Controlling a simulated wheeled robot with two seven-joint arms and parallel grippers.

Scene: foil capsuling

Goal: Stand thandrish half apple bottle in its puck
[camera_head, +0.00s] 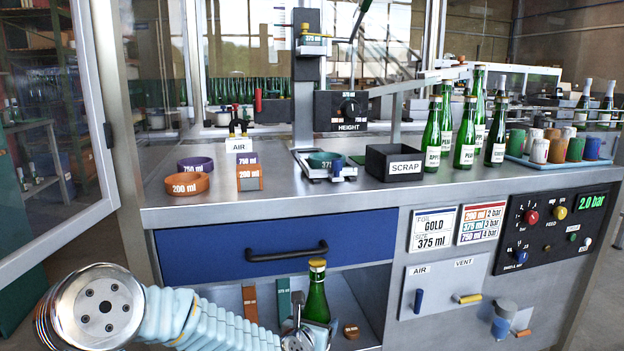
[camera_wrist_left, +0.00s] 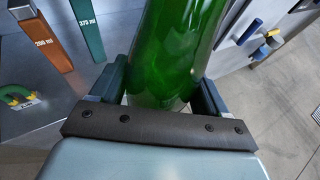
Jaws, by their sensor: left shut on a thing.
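A green bottle with a gold top (camera_head: 317,293) stands upright in front of the open lower bay, below the blue drawer. My left gripper (camera_head: 306,338) is shut on it low down. In the left wrist view the bottle's green glass (camera_wrist_left: 172,55) sits between the two fingers (camera_wrist_left: 160,88); its label does not show. A teal puck (camera_head: 326,160) marked 375 sits in the fixture on the bench, below the press. An orange 200 ml puck (camera_head: 187,184) and a purple 750 ml puck (camera_head: 195,164) lie at the bench's left. My right gripper is out of view.
Several green bottles (camera_head: 465,140) stand behind and right of the SCRAP box (camera_head: 394,163). A blue tray (camera_head: 545,164) holds coloured cups. The blue drawer (camera_head: 275,246) is closed, with a black handle. The bench's front edge lies above the held bottle. An open door frame stands left.

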